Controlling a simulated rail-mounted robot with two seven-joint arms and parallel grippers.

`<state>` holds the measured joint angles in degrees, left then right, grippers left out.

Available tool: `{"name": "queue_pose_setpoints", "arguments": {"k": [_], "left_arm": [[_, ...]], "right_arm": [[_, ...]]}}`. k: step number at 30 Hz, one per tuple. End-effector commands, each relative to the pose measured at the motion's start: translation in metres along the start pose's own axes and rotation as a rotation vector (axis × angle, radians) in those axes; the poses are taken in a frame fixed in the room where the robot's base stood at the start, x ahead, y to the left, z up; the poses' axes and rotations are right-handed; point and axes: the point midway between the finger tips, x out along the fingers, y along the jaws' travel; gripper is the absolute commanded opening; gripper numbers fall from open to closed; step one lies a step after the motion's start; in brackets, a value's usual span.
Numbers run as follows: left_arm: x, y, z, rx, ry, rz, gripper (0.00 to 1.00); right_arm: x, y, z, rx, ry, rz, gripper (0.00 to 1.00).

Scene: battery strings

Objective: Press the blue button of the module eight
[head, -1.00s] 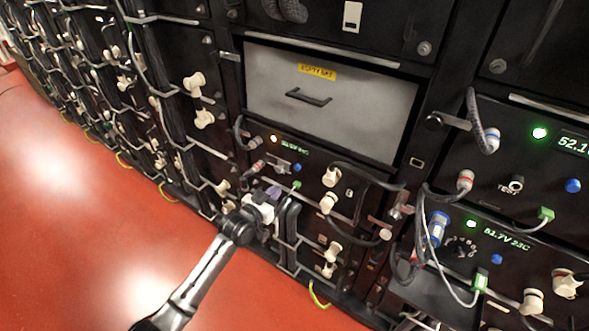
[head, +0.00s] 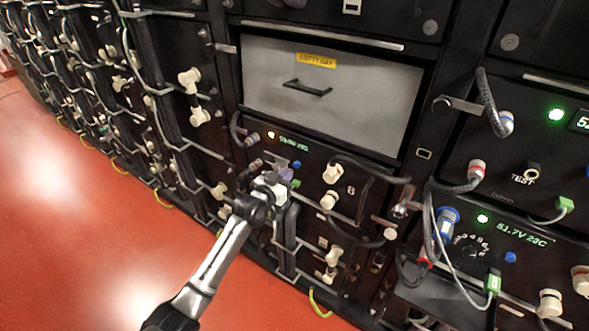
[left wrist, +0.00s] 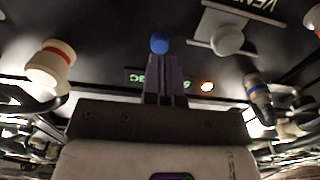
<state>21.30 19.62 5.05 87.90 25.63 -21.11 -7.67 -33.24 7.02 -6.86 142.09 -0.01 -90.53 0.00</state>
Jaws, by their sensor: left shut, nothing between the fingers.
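Module eight (head: 318,170) is a black unit below the grey drawer, marked with an 8. It has a lit green display (head: 294,143) and an amber light (head: 271,135). Its small blue button (head: 296,164) shows just above my left gripper (head: 287,175). In the left wrist view the blue button (left wrist: 159,43) sits just beyond the tips of my left gripper (left wrist: 162,68), in line with them. The purple-grey fingers are shut and empty. Whether they touch the button I cannot tell. My right gripper is not in view.
The grey drawer (head: 325,110) with a yellow label is above. Cream connectors (head: 332,173) and dark cables lie right of the gripper. Another module at right has its own blue button (head: 510,257). The red floor (head: 100,240) is open at left.

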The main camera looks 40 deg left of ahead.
Motion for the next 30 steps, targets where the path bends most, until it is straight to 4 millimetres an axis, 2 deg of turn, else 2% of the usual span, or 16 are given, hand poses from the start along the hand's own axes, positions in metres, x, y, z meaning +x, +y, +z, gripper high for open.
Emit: {"name": "queue_pose_setpoints", "arguments": {"k": [30], "left_arm": [[0.013, 0.0, 0.0, 0.0, 0.0, 0.0, 0.0]], "right_arm": [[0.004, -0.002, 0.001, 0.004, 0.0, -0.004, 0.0]]}}
